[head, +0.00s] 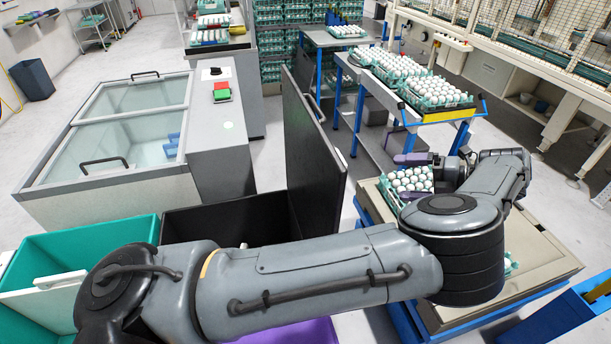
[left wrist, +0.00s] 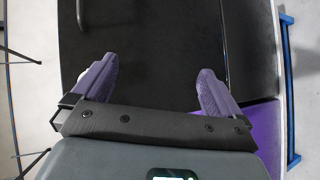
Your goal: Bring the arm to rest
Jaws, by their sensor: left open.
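My left arm reaches across the head view from the left and bends back at the right. My left gripper (head: 404,176) shows in part there, its purple fingers pointing left, in front of or above a green tray of white eggs (head: 425,179). In the left wrist view the gripper (left wrist: 156,70) is open, with two purple fingers wide apart and nothing between them. A dark surface (left wrist: 150,35) lies beyond the fingers. I cannot tell the height between gripper and tray. My right gripper is not in view.
A beige-topped cart (head: 545,262) stands under my forearm. A tall black panel (head: 312,150) rises left of the gripper. More egg trays stand on a conveyor (head: 455,117) behind.

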